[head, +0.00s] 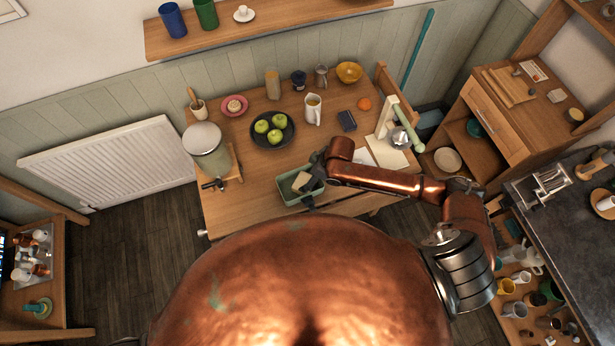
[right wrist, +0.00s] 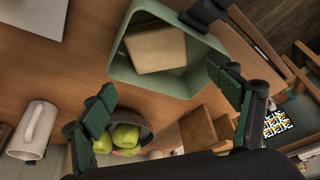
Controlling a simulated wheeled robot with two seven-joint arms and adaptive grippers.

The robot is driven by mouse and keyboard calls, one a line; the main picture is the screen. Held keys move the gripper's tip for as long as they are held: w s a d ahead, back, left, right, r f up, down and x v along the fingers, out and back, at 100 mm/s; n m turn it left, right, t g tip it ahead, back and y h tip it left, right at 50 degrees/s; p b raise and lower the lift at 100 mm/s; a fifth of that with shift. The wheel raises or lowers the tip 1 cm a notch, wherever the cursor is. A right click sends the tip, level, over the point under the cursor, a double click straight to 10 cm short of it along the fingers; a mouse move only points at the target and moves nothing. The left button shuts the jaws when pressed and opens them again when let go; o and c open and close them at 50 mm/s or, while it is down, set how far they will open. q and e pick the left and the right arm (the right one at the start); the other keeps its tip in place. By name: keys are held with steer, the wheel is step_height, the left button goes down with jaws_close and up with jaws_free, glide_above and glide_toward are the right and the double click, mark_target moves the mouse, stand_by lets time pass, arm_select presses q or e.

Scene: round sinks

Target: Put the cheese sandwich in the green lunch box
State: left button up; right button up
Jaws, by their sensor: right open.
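The green lunch box (head: 284,197) is open on the near edge of the wooden table, and it fills the upper middle of the right wrist view (right wrist: 118,66). The cheese sandwich (right wrist: 157,48), a pale tan block, lies inside the box's walls. It also shows in the head view (head: 301,181), partly beside my fingers. My right gripper (head: 311,182) is open over the box's right side. My left gripper is not in view.
A dark bowl of green apples (head: 273,130) stands behind the box. A white mug (head: 313,109) and a dark small box (head: 347,121) are farther back. A grey-lidded canister (head: 205,150) stands at left. The table between canister and lunch box is clear.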

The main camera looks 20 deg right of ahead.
steer(key=v, duration=1)
steer(key=shift+d, duration=0.1)
